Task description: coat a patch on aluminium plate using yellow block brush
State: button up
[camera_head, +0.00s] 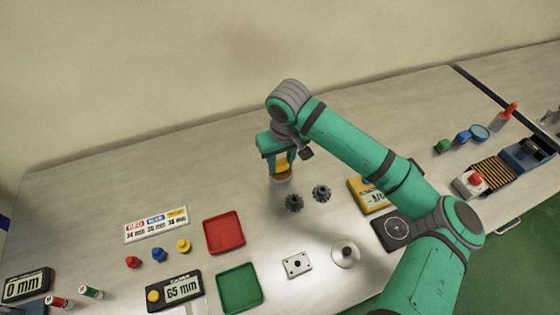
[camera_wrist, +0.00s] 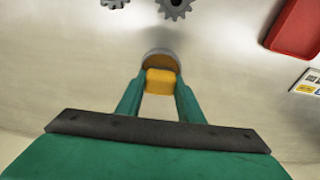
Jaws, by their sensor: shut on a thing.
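The yellow block brush (camera_head: 283,167) is between the fingers of my gripper (camera_head: 279,164), which is shut on it. In the wrist view the yellow block brush (camera_wrist: 161,82) shows between the two green fingertips of my gripper (camera_wrist: 160,88). A round grey dish (camera_head: 281,179) with a brownish inside is right at the brush's lower end; it also shows in the wrist view (camera_wrist: 160,53). I cannot tell whether the brush touches its inside. A small silvery plate (camera_head: 298,265) with dark spots, seemingly the aluminium plate, lies flat on the front part of the table.
Two dark gears (camera_head: 321,193) lie just right of the dish. A red tray (camera_head: 224,233), a green tray (camera_head: 240,288) and a round silvery disc with a knob (camera_head: 345,254) lie nearer the front. A yellow box (camera_head: 372,195) stands under my arm. The table left of the dish is clear.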

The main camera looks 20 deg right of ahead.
aim_at(281, 161)
jog(key=shift+d+f, duration=0.1)
jog(key=shift+f, duration=0.15)
dwell(0.4)
jog(key=shift+s+f, duration=0.1)
dwell(0.8)
jog(key=shift+r, duration=0.85)
jog(key=shift+a+r, duration=0.2)
jog(key=shift+r, duration=0.4)
jog(key=shift+d+r, duration=0.25)
jog(key=shift+r, duration=0.85)
jog(key=shift+a+r, duration=0.1)
jog(key=shift+r, duration=0.85)
